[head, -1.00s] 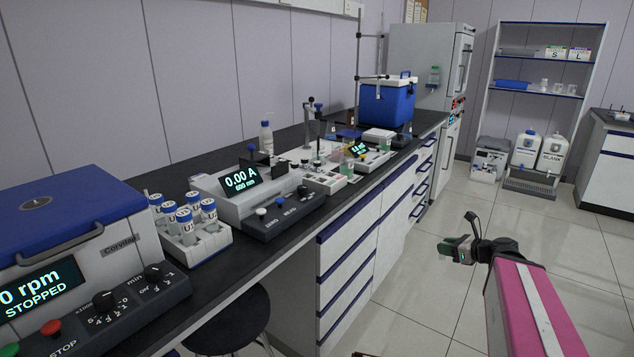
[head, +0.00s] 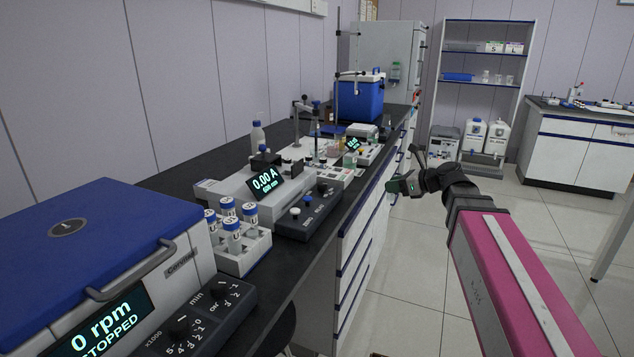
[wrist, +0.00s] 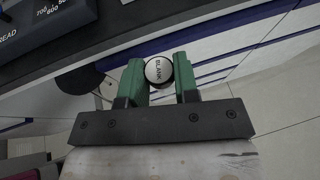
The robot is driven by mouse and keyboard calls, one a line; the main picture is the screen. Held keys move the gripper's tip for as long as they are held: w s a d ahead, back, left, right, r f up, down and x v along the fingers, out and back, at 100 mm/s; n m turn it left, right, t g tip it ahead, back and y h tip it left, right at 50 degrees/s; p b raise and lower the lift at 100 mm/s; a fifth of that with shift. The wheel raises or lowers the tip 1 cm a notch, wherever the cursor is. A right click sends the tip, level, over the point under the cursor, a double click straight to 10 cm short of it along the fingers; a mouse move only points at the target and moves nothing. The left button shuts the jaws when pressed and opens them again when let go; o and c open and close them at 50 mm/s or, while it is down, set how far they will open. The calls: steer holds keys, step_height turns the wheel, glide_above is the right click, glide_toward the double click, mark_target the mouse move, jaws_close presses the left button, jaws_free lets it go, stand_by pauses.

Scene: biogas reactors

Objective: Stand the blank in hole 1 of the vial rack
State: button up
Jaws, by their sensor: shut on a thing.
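My gripper (wrist: 159,82) is shut on the blank (wrist: 158,70), a small round piece with a white top lettered BLANK and a dark rim, held between the green fingers. In the head view my gripper (head: 403,184) hangs in front of the bench's drawer side, over the aisle; the blank is too small to make out there. A small white rack (head: 334,178) sits on the bench beyond the display instrument; I cannot tell whether it is the vial rack, and no hole numbers are readable.
The bench (head: 186,192) carries a centrifuge (head: 80,235), a white rack of blue-capped tubes (head: 243,262), an absorbance instrument (head: 238,188), a bottle (head: 257,138) and a blue cool box (head: 360,100). The bench's drawer fronts (head: 352,240) lie left of my gripper.

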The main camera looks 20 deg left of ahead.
steer(key=s+a+r+n+g, duration=0.1)
steer(key=s+a+r, duration=0.2)
steer(key=a+r, duration=0.5)
steer(key=s+a+r+n+g, duration=0.1)
steer(key=s+a+r, duration=0.35)
steer(key=a, duration=0.55)
steer(key=shift+y, duration=0.4)
steer(key=shift+w+a+f, duration=1.3)
steer(key=shift+w+f, duration=0.25)
steer(key=shift+f, duration=0.15)
steer(key=shift+w+a+f, duration=1.25)
steer(key=shift+w+f, duration=0.35)
steer(key=shift+f, duration=0.1)
steer(key=shift+w+a+f, duration=1.3)
steer(key=shift+w+f, duration=0.25)
steer(key=shift+f, duration=0.15)
steer(key=shift+f, duration=0.15)
steer(key=o, duration=0.9)
steer(key=shift+d+r, duration=0.25)
steer(key=w+v, duration=0.1)
steer(key=v, duration=1)
steer(key=shift+s+d+r, duration=0.2)
steer(key=shift+s+r, duration=0.05)
steer(key=shift+s, duration=0.1)
